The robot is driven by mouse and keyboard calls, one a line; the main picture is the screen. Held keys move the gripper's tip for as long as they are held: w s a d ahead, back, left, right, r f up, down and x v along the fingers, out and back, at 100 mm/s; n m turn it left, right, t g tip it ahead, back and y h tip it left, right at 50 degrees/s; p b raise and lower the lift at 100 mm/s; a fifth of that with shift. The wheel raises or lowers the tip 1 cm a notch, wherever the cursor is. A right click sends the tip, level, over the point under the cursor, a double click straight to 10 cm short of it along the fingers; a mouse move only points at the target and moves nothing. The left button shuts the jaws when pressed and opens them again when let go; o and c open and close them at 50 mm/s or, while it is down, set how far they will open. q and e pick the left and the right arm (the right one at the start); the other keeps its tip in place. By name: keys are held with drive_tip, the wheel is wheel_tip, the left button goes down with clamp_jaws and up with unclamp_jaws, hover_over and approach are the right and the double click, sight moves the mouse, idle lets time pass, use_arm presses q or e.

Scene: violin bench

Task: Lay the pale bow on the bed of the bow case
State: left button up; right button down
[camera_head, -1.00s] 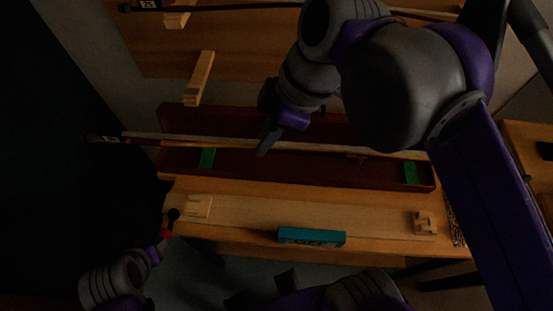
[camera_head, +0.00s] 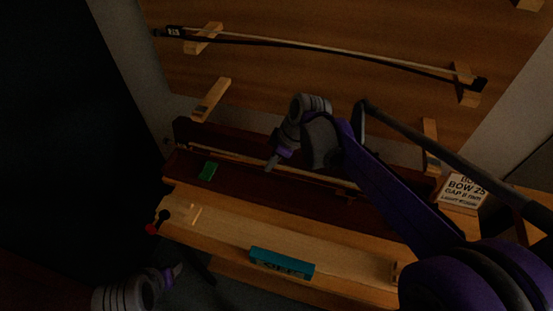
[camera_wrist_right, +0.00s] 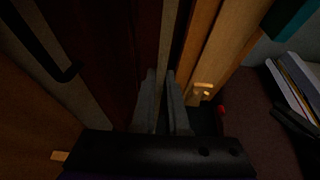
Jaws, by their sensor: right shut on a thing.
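The pale bow (camera_head: 230,159) is a long thin stick running lengthwise over the bow case (camera_head: 290,193), a long dark red open box on the bench. Its left end is near the case's left end. My right gripper (camera_head: 272,164) is over the case, shut on the bow; the right wrist view shows the stick between the two fingers (camera_wrist_right: 163,103). I cannot tell whether the bow touches the bed. My left gripper (camera_head: 175,272) is low at the left, away from the case.
Another bow (camera_head: 330,49) hangs on wooden pegs on the back panel, with lower pegs (camera_head: 211,100) beneath. A teal block (camera_head: 281,263) lies on the bench front. Bare bench lies before the case.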

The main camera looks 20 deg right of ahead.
sight(267, 190)
drive_tip(key=shift+w+d+f, duration=0.1)
drive_tip(key=shift+f, duration=0.55)
drive_tip(key=shift+w+f+b, duration=0.1)
drive_tip(key=shift+f+b, duration=0.25)
drive_tip(key=shift+f, duration=0.3)
wheel_tip(267, 190, down, 4)
drive_tip(key=shift+r+b, duration=0.1)
drive_tip(key=shift+b, duration=1.15)
use_arm(q)
wheel_tip(267, 190, down, 7)
drive_tip(key=s+b, duration=0.2)
use_arm(e)
drive_tip(key=shift+f, duration=2.05)
use_arm(q)
drive_tip(key=shift+s+d+f+g+b, duration=0.1)
drive_tip(key=shift+f+g+b, duration=0.15)
drive_tip(key=shift+b, duration=0.2)
use_arm(e)
drive_tip(key=shift+f, duration=0.35)
drive_tip(key=c, duration=0.8)
unclamp_jaws()
drive_tip(key=shift+c, duration=0.2)
